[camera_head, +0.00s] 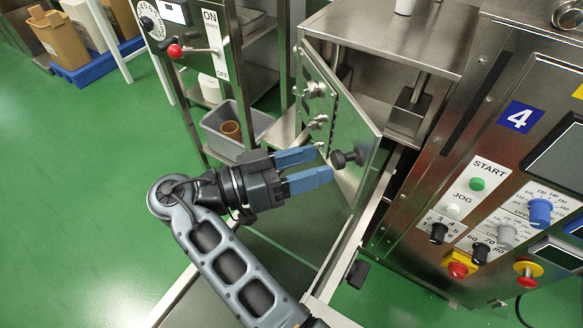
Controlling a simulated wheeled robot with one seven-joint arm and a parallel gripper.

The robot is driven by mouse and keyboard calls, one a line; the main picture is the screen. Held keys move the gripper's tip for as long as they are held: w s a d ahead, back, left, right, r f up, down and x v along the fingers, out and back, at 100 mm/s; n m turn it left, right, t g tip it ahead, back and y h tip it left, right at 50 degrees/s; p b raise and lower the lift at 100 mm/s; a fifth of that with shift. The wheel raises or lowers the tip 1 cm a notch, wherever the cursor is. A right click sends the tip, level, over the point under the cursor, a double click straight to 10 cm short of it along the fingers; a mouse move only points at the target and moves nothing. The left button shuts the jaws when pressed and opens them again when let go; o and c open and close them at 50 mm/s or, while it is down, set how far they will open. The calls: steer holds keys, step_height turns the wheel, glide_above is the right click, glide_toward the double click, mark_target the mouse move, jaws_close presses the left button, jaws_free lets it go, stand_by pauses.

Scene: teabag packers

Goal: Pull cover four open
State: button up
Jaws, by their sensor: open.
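Cover four (362,130) is a metal door on the machine marked with a blue number 4 sign (520,117). It stands ajar, with its free edge swung out and part of the inside showing. A dark round knob (346,158) sits on its lower part. My gripper (326,165) is open, with two blue fingers pointing right toward the knob. The fingertips are close to the knob's left side; whether they touch it I cannot tell. Nothing shows between the fingers.
A control panel with a green start button (477,184) and red stop knobs is on the right. A grey bin (226,128) stands below a machine with a red-knobbed lever (175,51) at the upper left. Green floor (75,190) is clear on the left.

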steer(key=shift+v, duration=1.45)
